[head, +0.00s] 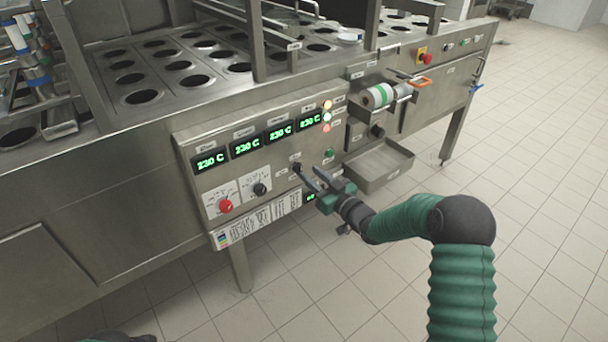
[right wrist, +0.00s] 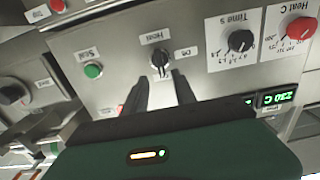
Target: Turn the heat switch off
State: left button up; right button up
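The heat switch is a small black knob (right wrist: 160,62) in the right wrist view, under a label reading "Heat". A label that seems to read "Off" sits to its right there. In the head view the switch (head: 296,167) is on the panel below the displays, close to one finger. My right gripper (head: 308,170) is open, its fingers pointing at the panel. In the right wrist view the gripper (right wrist: 161,76) has its two dark fingertips just short of the knob, one to each side. I cannot tell whether they touch it. My left gripper is out of view.
A green button (right wrist: 92,70) labelled "Seal" is beside the switch. A black time dial (head: 260,189) and red heat dial (head: 225,206) are left in the head view. Several displays (head: 245,145) read 230 C. A metal tray (head: 380,164) juts out right of the gripper.

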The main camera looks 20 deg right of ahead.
aim_at(302, 167)
jog(key=b+x, duration=0.1)
jog(key=x, duration=0.3)
jog(key=shift+w+a, duration=0.2)
jog(key=shift+a, duration=0.05)
grip_shut()
